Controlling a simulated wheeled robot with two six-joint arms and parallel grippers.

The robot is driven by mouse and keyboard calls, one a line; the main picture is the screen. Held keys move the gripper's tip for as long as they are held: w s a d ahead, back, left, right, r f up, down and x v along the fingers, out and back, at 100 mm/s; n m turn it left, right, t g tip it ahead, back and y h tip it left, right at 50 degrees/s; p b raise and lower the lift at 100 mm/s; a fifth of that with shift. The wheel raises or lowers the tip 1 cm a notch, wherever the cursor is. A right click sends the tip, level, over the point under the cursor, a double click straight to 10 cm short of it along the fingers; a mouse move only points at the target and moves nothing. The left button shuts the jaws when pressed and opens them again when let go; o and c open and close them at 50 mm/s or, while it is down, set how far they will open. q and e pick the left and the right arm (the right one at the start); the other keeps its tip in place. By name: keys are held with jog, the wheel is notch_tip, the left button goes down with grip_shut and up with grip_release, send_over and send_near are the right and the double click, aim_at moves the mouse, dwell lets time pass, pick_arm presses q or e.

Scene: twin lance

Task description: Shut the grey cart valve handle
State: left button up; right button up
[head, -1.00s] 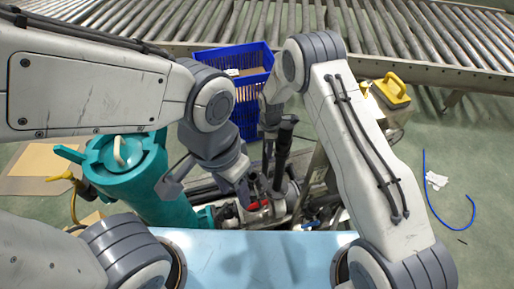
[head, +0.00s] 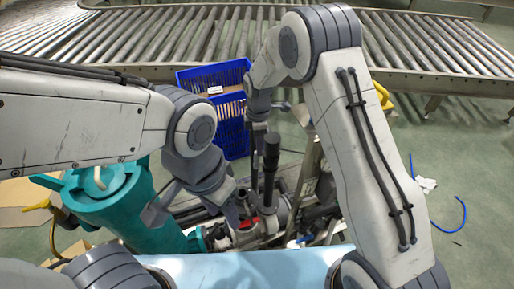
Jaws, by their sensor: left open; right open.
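Below the arms lies a cluster of metal pipes and valve parts (head: 272,222). It has a small red part (head: 249,224) and a small blue lever (head: 303,240); I cannot tell which is the grey cart's valve handle. A black upright grip (head: 271,165) rises from the cluster. My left gripper (head: 196,214) is open, with its fingers spread between the teal cylinder (head: 135,215) and the red part. My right gripper (head: 259,142) is open and points down just left of the black grip; its fingertips are hard to make out, and contact cannot be told.
A light blue surface (head: 240,270) lies in front. A blue crate (head: 222,80) stands behind, before a roller conveyor (head: 190,32). A yellow object (head: 383,95) shows behind my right arm. A blue hose (head: 450,225) lies on open green floor at right.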

dwell(0.4)
jog(key=s+a+r+m, duration=0.3)
jog(key=s+r, duration=0.5)
jog(key=r, duration=0.1)
jog(key=s+d+r+m, duration=0.1)
jog(key=s+r+m, duration=0.1)
jog(key=s, duration=0.5)
jog(key=s+d+r+m, duration=0.1)
jog(key=s+r+m, duration=0.2)
jog(key=s, duration=0.5)
jog(key=s+d+r+m+y, duration=0.1)
jog(key=s+r+m, duration=0.2)
jog(key=s, duration=0.4)
jog(key=shift+s+d+r, duration=0.2)
jog(key=shift+d+r, duration=0.15)
jog(key=shift+r, duration=0.05)
jog(key=shift+s+d+m, duration=0.15)
jog(key=shift+s+m, duration=0.25)
jog(key=c, duration=0.4)
jog(key=shift+s, duration=0.15)
grip_shut()
